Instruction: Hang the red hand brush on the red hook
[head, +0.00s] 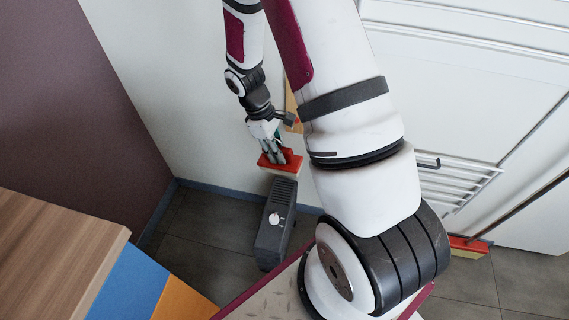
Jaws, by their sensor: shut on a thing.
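My gripper (274,146) is at the far end of my arm, in the upper middle of the head view, close to the white wall. It is shut on the red hand brush (291,160), whose red body and paler underside show just below the fingers. The brush is held in the air above a dark grey box. A small red spot (297,121) shows on a wooden board (291,98) behind my arm. It may be a red hook, but it is too small to tell. My arm hides most of the board.
The dark grey box (266,240) stands on the tiled floor below the brush. A wood-topped cabinet (60,245) is at the lower left. A white wire rack (460,180) and a red broom head (468,248) are at the right. Some floor is clear left of the box.

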